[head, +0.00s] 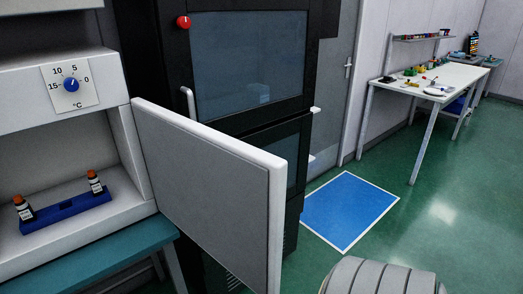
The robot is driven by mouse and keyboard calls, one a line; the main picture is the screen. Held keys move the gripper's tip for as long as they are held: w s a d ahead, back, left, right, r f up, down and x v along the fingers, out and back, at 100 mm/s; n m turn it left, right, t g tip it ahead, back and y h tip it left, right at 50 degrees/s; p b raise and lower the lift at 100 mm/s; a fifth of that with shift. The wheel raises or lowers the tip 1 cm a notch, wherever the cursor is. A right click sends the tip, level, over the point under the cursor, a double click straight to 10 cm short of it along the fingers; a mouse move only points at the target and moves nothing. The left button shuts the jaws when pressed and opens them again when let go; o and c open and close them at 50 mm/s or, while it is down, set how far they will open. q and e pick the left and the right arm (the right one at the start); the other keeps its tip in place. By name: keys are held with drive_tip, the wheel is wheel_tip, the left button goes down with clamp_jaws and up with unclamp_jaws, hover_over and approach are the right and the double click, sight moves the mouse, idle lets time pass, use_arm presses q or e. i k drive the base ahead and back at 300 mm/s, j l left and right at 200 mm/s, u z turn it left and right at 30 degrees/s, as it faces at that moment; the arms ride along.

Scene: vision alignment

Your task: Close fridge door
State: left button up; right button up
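The small white fridge (118,75) is at the left of the head view, with a blue temperature dial on its upper panel. Its door (215,195) is wide open, hinged at the fridge's right side and swung out to the right. The door's grey inner face and thick white edge face me. Inside the fridge, a blue rack (68,207) holds two small dark bottles with orange caps. Neither of my grippers is in view, so their state and distance from the door are hidden.
The fridge stands on a teal-topped table (95,262). A tall black cabinet (245,62) with a red button is behind the door. A blue floor mat (350,208) lies to the right on open green floor. A cluttered white workbench (440,82) stands at the back right.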

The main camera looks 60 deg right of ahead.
sight(227, 194)
drive_tip(key=l+u, duration=0.1)
drive_tip(key=l, duration=0.35)
drive_tip(key=k+l+u, duration=0.1)
drive_tip(key=l, duration=0.35)
drive_tip(key=k+l, duration=0.1)
drive_tip(key=l, duration=0.35)
drive_tip(key=l+u, duration=0.15)
drive_tip(key=l, duration=0.3)
drive_tip(key=i+l, duration=0.1)
drive_tip(key=l, duration=0.3)
drive_tip(key=i+l+u, duration=0.1)
drive_tip(key=l, duration=0.35)
